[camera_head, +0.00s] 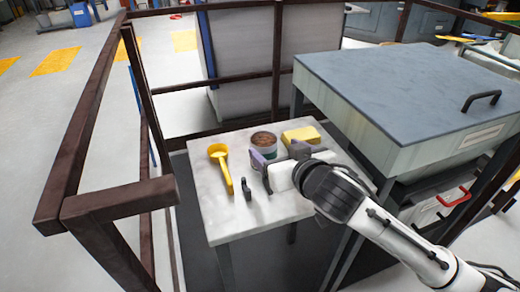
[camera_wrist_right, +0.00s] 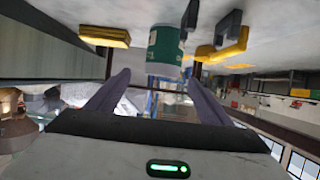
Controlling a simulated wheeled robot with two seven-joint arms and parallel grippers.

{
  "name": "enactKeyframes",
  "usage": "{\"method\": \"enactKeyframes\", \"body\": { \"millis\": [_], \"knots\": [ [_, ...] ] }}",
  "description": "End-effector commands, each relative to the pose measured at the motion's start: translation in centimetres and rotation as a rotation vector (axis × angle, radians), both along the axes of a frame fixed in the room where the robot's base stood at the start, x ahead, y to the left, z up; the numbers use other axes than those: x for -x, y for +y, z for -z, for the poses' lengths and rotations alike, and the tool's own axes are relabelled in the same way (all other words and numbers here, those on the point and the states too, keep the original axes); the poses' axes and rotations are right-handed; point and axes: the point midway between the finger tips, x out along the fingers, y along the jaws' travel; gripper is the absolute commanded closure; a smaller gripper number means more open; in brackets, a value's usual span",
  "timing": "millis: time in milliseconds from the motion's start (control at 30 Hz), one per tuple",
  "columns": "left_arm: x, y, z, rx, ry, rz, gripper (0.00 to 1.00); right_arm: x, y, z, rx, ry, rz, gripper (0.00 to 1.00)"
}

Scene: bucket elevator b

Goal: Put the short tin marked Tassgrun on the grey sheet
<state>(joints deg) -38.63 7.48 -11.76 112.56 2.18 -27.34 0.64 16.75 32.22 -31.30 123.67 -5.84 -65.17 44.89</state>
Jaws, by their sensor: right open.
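A short round tin with a brown top and a green and white side (camera_head: 264,141) stands on the small pale table. It also shows in the right wrist view (camera_wrist_right: 165,45); I cannot read its marking. My right gripper (camera_head: 280,157) is open and empty on the near side of the tin, low over the table. In the wrist view the tin lies between the lines of its two fingers (camera_wrist_right: 158,80), at or just beyond the tips. A grey-blue sheet-like top (camera_head: 400,85) covers the cabinet at the right. My left gripper is not in view.
On the pale table (camera_head: 220,220) are a yellow scoop (camera_head: 222,165), a small black item (camera_head: 247,190) and a yellow block (camera_head: 301,135) right of the tin. The cabinet top is clear except for a black handle (camera_head: 481,100). Brown rails (camera_head: 90,125) stand at the left and back.

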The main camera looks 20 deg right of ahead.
Motion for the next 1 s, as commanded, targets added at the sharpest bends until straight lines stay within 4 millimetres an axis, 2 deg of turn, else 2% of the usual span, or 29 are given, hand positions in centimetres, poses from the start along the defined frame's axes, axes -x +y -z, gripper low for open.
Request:
{"method": "enactKeyframes", "body": {
  "millis": [100, 367, 633, 967, 1000],
  "knots": [
    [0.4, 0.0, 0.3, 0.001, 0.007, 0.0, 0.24, -1.8, 0.1, 0.7, -0.001, 0.0, 0.0, 0.26],
    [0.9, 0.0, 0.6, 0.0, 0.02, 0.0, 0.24, -3.8, 0.3, 1.5, 0.001, 0.0, -0.001, 0.26],
    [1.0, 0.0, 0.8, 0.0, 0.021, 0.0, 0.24, -7.2, 0.8, 2.8, 0.0, 0.0, -0.002, 0.26],
    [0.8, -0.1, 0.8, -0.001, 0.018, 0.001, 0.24, -7.8, 0.8, 3.1, -0.001, 0.001, -0.003, 0.26],
    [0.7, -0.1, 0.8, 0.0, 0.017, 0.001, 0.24, -7.8, 0.8, 3.1, -0.001, 0.001, -0.003, 0.33]
  ]
}}
